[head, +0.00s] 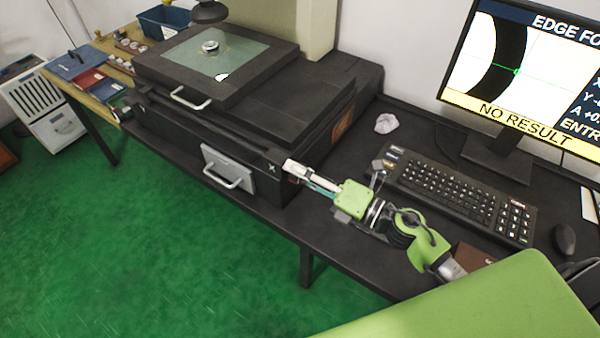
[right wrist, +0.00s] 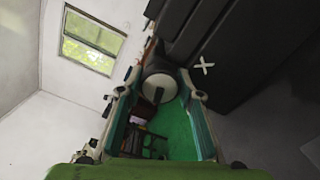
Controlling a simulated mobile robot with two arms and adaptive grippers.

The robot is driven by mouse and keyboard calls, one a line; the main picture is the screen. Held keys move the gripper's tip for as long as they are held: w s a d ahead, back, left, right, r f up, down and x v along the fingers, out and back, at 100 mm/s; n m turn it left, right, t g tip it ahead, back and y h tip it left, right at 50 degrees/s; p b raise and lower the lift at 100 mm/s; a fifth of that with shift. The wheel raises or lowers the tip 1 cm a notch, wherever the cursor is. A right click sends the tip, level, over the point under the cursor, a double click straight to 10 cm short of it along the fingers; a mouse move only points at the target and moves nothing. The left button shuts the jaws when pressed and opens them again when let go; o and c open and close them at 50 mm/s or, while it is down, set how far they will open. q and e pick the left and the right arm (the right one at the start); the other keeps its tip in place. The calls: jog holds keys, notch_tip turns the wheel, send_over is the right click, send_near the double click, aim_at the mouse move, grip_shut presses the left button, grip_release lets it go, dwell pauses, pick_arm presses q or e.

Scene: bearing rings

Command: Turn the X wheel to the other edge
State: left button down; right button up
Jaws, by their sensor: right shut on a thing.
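The X wheel (right wrist: 159,87) is a pale, round knob in the right wrist view, between my right fingers. A white X mark (right wrist: 203,65) is on the dark machine beside it, and the mark also shows in the head view (head: 271,168). My right gripper (head: 294,170) is shut on the wheel at the machine's front right corner and hides it in the head view. A bearing ring (head: 210,47) sits on the glass stage (head: 190,55). The monitor (head: 530,60) shows a black curved band with a green cross at its right edge and "NO RESULT". My left gripper is out of view.
A keyboard (head: 460,190) and a mouse (head: 564,239) lie on the dark desk right of my right arm. A crumpled white piece (head: 386,123) lies behind. Metal handles (head: 190,101) stick out of the machine's front. Open green floor (head: 130,250) lies before the desk.

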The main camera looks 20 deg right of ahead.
dwell(0.3)
jog(key=o, duration=1.1)
jog(key=v, duration=1.2)
